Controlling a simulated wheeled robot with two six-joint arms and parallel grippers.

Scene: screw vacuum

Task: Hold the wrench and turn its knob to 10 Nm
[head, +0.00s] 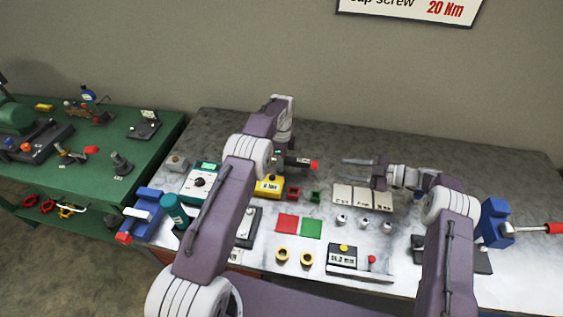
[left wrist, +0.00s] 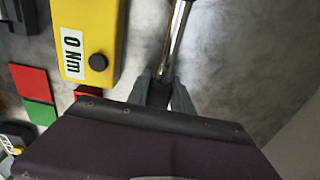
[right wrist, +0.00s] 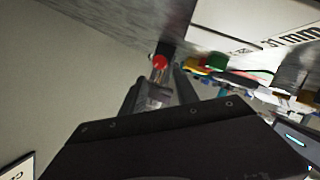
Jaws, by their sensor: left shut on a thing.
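My left gripper (left wrist: 162,88) is shut on the dark handle of the wrench (left wrist: 178,38), whose chrome shaft runs upward in the left wrist view. In the right wrist view the red knob (right wrist: 160,62) shows just beyond the fingertips. The knob's setting cannot be read.
A yellow box (left wrist: 92,30) reading 0 Nm lies close to my left gripper. Red (head: 287,223) and green (head: 311,228) squares, white cards (head: 362,197) and several small parts lie on the grey table below the grippers. A wall sign (head: 410,8) reads 20 Nm.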

